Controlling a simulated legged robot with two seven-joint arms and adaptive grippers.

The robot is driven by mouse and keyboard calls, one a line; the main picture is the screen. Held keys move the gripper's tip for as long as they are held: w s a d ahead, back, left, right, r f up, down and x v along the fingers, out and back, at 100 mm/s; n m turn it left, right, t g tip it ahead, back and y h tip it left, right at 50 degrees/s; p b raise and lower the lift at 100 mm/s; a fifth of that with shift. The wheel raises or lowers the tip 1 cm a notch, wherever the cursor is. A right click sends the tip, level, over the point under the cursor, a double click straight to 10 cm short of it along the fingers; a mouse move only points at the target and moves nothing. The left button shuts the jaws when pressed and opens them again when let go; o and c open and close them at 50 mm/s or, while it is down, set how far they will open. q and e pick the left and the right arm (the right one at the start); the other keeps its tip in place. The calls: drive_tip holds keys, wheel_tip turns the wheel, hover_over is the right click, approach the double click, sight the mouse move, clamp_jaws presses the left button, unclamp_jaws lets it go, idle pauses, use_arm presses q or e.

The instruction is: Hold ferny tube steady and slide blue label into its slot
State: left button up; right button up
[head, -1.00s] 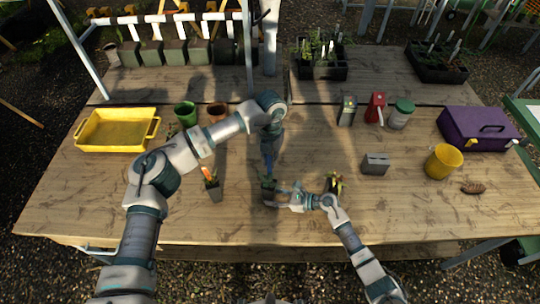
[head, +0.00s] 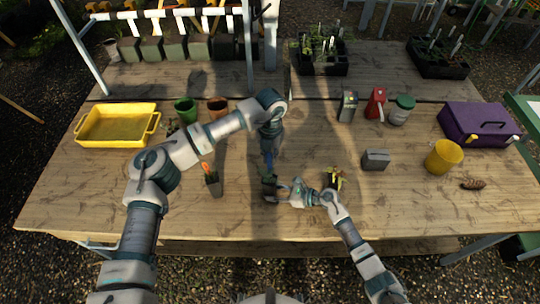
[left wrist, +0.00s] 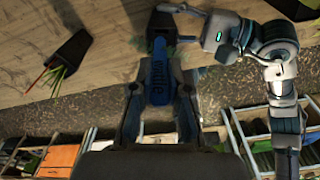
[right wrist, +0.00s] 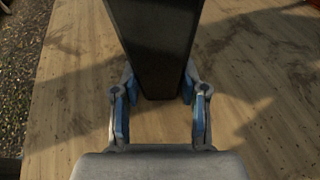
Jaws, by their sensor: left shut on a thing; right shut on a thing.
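The ferny tube (head: 268,188) is a dark, tapered pot standing upright near the table's front middle. My right gripper (head: 282,192) is shut on it from the right. In the right wrist view the dark tube (right wrist: 155,50) stands between the fingers. My left gripper (head: 269,152) is above the tube and shut on the blue label (left wrist: 158,75), which has dark lettering. The label points down at the tube, and its far end overlaps the tube's top (left wrist: 176,25) in the left wrist view. The slot is hidden, so I cannot tell whether the tip is inside.
A tube with an orange label (head: 212,182) stands to the left; a tube with a yellowish plant (head: 334,178) stands behind my right wrist. A grey block (head: 375,160), yellow bucket (head: 443,157) and purple box (head: 478,122) are right. A yellow tray (head: 118,128) is left.

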sight(270, 170)
use_arm(q)
drive_tip(key=shift+f, duration=0.15)
drive_tip(key=shift+f, duration=2.65)
drive_tip(key=shift+f, duration=0.25)
drive_tip(key=o, duration=0.7)
drive_tip(key=r, duration=0.8)
drive_tip(key=w+r, duration=0.1)
drive_tip(key=r, duration=0.3)
drive_tip(key=shift+d, duration=0.15)
use_arm(e)
drive_tip(key=o, duration=0.9)
